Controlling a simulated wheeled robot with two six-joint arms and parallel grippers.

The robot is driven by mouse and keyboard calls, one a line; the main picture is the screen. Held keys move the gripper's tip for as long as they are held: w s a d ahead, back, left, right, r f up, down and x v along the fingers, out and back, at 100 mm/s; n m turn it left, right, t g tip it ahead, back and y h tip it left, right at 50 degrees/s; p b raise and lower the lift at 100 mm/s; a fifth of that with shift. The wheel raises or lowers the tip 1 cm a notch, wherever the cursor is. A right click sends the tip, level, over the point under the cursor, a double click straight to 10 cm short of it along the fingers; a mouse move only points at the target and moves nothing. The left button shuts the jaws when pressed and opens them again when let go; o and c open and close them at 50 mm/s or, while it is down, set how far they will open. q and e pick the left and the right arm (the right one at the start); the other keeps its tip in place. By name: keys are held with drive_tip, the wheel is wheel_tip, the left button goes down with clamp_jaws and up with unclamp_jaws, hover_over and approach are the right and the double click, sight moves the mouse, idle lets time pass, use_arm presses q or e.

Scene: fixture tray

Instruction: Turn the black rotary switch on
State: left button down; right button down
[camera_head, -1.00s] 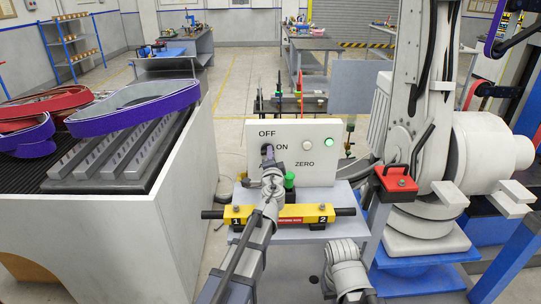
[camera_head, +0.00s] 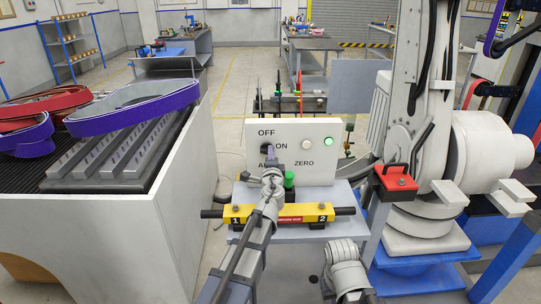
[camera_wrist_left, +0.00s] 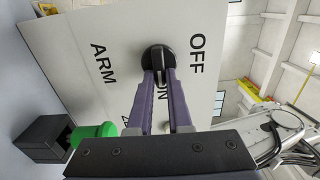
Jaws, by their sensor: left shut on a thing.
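The black rotary switch (camera_head: 265,149) is on the front of a white control box (camera_head: 318,130), between the labels OFF, ON and ARM. In the left wrist view the round black switch (camera_wrist_left: 157,57) shows from the front. Its raised ridge lies between the two purple-grey fingers and runs towards the ON label, which is partly hidden by a finger. My left gripper (camera_head: 268,152) is shut on the ridge; it also fills the lower middle of the left wrist view (camera_wrist_left: 158,75).
A green button (camera_head: 289,180) stands close to the right of my left gripper. A yellow bar (camera_head: 280,214) marked 1 and 2 lies in front of the box. A lit green lamp (camera_head: 328,141) and a white button (camera_head: 307,144) are on the panel.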

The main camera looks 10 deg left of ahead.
use_arm(q)
drive_tip(key=c, duration=0.8)
unclamp_jaws()
drive_tip(key=shift+c, duration=0.2)
drive_tip(key=v, duration=0.7)
drive_tip(key=shift+s+d, duration=0.2)
drive_tip(key=shift+s, duration=0.2)
